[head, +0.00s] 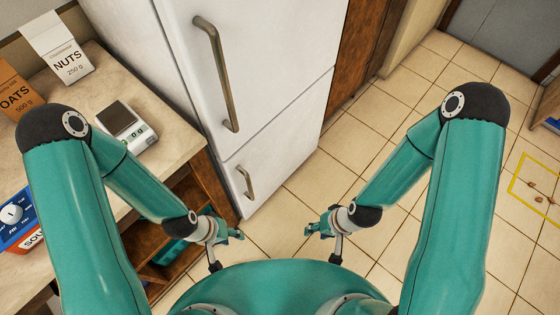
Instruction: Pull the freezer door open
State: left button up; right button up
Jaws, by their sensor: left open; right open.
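The white fridge-freezer (265,60) stands ahead of me. It has a tall upper door with a long metal handle (222,80) and a shorter lower door (285,150) with a small metal handle (245,182). Both doors look shut. My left gripper (229,238) is open and empty, in front of the lower door and apart from its small handle. My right gripper (320,230) is open and empty over the tiled floor, to the right of the left one. Neither gripper touches a handle.
A counter (175,130) on the left carries a nuts bag (62,55), an oats bag (15,95) and a kitchen scale (125,125). Open wooden shelving (205,185) is below it.

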aim_at(251, 174)
jog(key=u, duration=0.1)
jog(key=k, duration=0.9)
jog(key=z, duration=0.2)
jog(key=i, duration=0.9)
jog(key=u, duration=0.1)
jog(key=k, duration=1)
jog(key=u, duration=0.1)
jog(key=i, duration=0.2)
jog(key=z, duration=0.85)
